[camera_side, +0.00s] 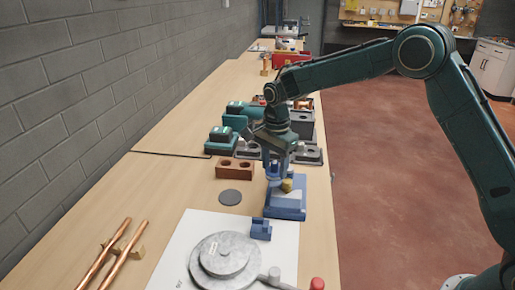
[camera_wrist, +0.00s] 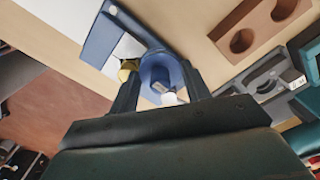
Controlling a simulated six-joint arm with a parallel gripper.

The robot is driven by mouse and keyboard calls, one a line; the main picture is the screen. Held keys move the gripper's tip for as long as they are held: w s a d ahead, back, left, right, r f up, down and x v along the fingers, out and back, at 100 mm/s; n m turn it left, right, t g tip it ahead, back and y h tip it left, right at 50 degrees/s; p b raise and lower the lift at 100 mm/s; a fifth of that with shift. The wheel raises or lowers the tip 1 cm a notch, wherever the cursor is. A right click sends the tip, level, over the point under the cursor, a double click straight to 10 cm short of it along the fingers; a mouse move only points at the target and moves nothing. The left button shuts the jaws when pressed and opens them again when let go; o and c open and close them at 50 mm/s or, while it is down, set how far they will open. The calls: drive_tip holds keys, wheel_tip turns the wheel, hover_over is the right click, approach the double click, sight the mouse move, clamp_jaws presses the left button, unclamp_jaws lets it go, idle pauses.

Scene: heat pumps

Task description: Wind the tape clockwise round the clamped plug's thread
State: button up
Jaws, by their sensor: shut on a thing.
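The brass plug (camera_side: 287,185) is held in the blue clamp (camera_side: 286,205) on the bench. The plug (camera_wrist: 127,68) also shows in the wrist view, just left of the tape reel, and the clamp's blue body (camera_wrist: 100,38) is behind it. My gripper (camera_side: 273,172) is down at the plug, with its fingers pointing at the bench. In the wrist view my gripper (camera_wrist: 158,82) is shut on the blue tape reel (camera_wrist: 165,72), which sits between the fingers beside the plug. White tape (camera_wrist: 168,99) shows at the reel. I cannot tell whether tape touches the thread.
A brown block with two holes (camera_side: 235,169) and a dark disc (camera_side: 230,197) lie left of the clamp. A small blue holder (camera_side: 261,229) and a grey round part (camera_side: 224,256) are in front, on a white sheet (camera_side: 181,240). Copper pipes (camera_side: 115,255) lie front left.

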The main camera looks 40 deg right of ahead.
drive_tip(key=shift+w+d, duration=0.1)
drive_tip(key=shift+d, duration=0.25)
drive_tip(key=shift+d, duration=0.1)
drive_tip(key=shift+s+d, duration=0.2)
drive_tip(key=shift+d, duration=0.6)
drive_tip(key=shift+s+d, duration=0.1)
drive_tip(key=shift+s+d, duration=0.4)
drive_tip(key=shift+d, duration=0.25)
drive_tip(key=shift+s+d, duration=0.5)
drive_tip(key=shift+s, duration=0.3)
drive_tip(key=shift+s, duration=0.1)
